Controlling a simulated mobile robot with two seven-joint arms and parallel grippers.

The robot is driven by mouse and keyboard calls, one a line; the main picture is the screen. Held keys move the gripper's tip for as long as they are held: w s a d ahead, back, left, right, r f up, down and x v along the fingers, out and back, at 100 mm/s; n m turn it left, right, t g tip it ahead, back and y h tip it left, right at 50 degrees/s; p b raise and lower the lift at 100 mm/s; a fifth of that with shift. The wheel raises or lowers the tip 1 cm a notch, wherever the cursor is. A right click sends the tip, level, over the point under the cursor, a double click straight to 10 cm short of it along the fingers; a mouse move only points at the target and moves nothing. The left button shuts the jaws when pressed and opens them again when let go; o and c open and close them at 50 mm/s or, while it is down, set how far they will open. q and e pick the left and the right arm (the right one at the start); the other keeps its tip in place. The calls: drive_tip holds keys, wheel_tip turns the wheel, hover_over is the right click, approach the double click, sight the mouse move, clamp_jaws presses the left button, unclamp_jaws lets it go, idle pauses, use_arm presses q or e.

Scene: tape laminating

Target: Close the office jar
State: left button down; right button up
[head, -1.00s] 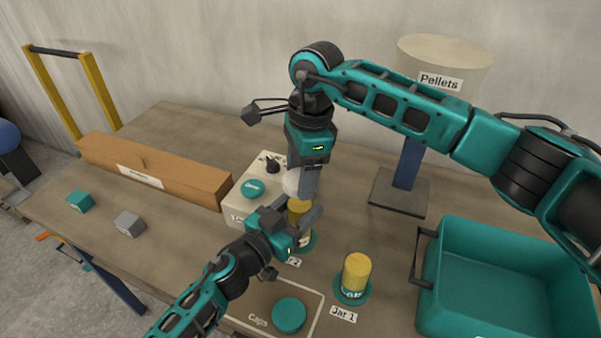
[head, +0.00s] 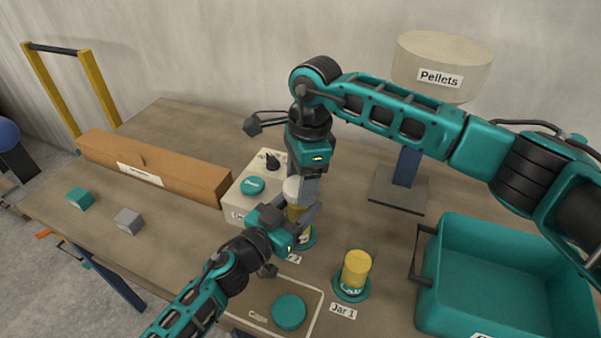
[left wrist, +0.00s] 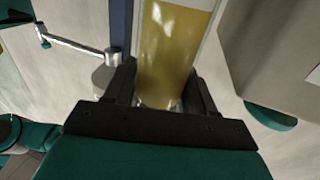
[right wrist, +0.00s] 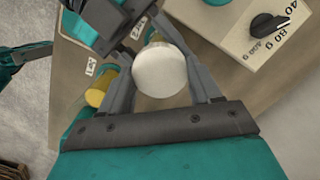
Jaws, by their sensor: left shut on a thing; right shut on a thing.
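A clear jar with yellow contents (head: 293,214) stands upright at the Jar 2 spot; it also shows in the left wrist view (left wrist: 165,55). My left gripper (head: 305,220) is shut around its side. A white cap (head: 291,188) is at the jar's mouth, and it shows round and whole in the right wrist view (right wrist: 160,70). My right gripper (head: 303,190) comes from above and is shut on the cap, one finger on each side. The fingers hide part of the rim, so I cannot tell whether the cap is seated.
A second yellow-filled jar (head: 356,269) stands open at Jar 1. A teal cap (head: 289,312) lies in the Caps area. A teal bin (head: 430,310) and pellet hopper (head: 420,55) are at right. A long brown box (head: 190,178) lies at left.

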drive_tip(key=shift+f, duration=0.55)
idle(0.6)
